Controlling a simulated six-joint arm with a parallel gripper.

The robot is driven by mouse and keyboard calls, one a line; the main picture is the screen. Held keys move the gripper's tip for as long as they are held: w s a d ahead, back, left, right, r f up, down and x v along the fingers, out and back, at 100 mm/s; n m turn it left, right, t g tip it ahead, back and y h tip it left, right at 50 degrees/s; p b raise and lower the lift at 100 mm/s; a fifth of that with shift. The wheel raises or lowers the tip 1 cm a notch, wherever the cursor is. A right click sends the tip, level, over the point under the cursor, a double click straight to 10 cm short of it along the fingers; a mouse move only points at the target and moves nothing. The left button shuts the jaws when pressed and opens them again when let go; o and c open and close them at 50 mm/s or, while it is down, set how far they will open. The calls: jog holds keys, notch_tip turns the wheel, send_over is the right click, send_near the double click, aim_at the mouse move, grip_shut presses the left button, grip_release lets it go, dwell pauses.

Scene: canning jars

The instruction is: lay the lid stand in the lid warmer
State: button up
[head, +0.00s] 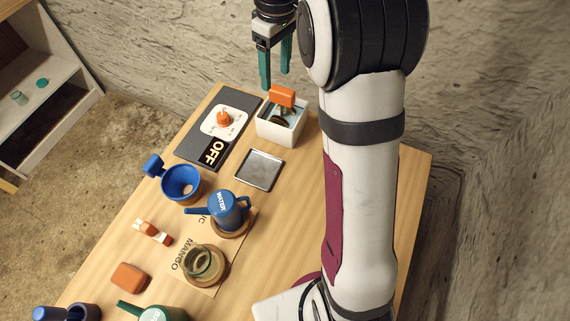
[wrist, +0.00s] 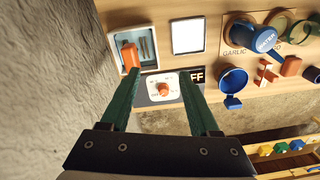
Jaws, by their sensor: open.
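The lid stand (head: 282,97) shows an orange block handle on top and a dark lower part. It stands inside the white open box that looks like the lid warmer (head: 268,129), its handle above the rim. In the wrist view the orange handle (wrist: 129,56) lies within the outline of the white box (wrist: 117,37). My gripper (head: 275,80) has green fingers, spread apart and empty. It hangs above and behind the box in the head view, clear of the handle. In the wrist view its fingertips (wrist: 162,78) frame nothing held. The stand's base is partly hidden by the box walls.
Left of the box is a dark panel with an orange knob (head: 224,119) and an OFF sign (head: 212,152). A metal tray (head: 260,169) lies in front. A blue funnel (head: 181,182), a blue WATER can (head: 229,211) and a jar (head: 204,262) stand nearer.

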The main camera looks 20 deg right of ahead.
jog(key=s+a+r+m, duration=0.1)
jog(key=s+a+m, duration=0.2)
jog(key=s, duration=0.5)
jog(key=s+a+r+m, duration=0.2)
jog(key=s+a+m, duration=0.1)
jog(key=s, duration=0.4)
jog(key=s+a+f+m, duration=0.1)
jog(key=s+f+m, duration=0.1)
jog(key=s, duration=0.5)
jog(key=s+a+f+m+y, duration=0.1)
jog(key=s+a+f+m, duration=0.1)
jog(key=s, duration=0.6)
jog(key=shift+a+f+m, duration=0.25)
jog(key=shift+f+m, duration=0.55)
jog(key=shift+m, duration=0.2)
